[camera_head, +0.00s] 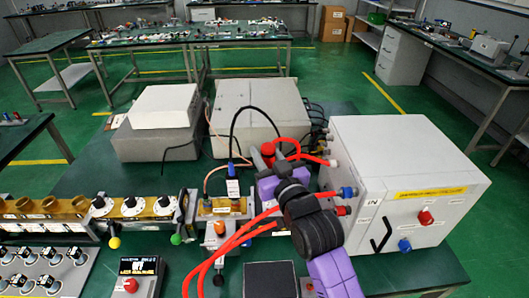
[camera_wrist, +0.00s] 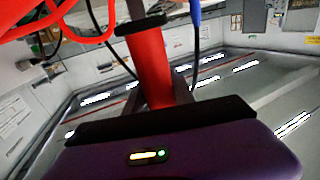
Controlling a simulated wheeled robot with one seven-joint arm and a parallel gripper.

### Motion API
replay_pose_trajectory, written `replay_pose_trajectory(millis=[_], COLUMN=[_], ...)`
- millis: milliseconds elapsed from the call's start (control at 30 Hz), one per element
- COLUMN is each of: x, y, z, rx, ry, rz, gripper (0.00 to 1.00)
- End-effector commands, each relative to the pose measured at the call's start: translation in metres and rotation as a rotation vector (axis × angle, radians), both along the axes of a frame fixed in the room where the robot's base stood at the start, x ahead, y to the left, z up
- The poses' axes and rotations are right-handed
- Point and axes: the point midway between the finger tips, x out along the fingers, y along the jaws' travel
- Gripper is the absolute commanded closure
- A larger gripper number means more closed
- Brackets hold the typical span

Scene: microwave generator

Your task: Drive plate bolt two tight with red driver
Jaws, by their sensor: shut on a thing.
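The red driver (camera_wrist: 154,75) stands in front of my palm in the wrist view. Its red handle has a black collar, and a dark shaft runs out of the top of the picture. My gripper (camera_wrist: 160,98) is shut on the handle; its fingers are partly hidden. In the head view my gripper (camera_head: 267,168) is at the centre, above the bench, left of the large grey box. A red rounded end, probably the driver, shows there at its tip. The plate and bolt two cannot be made out. The driver's tip is out of the wrist view.
The large grey box (camera_head: 408,155) stands right, with red hoses (camera_head: 215,262) passing around my arm. A brass-coloured waveguide assembly (camera_head: 130,208) runs along the left. A black-screened meter (camera_head: 138,270) stands in front. Two pale cabinets (camera_head: 258,115) (camera_head: 165,105) are behind, with cables between.

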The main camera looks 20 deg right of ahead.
Motion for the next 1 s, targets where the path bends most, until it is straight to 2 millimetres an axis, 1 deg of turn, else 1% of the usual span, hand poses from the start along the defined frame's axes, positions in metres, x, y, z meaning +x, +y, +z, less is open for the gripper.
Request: replay_pose_trajectory(millis=[200, 367, 1000], x=[0.0, 0.0, 0.0], y=[0.0, 0.0, 0.0], z=[0.002, 0.0, -0.029], rx=[0.0, 0.0, 0.0], ry=[-0.004, -0.004, -0.002], rz=[0.0, 0.0, 0.0], gripper=[1.0, 1.0, 1.0])
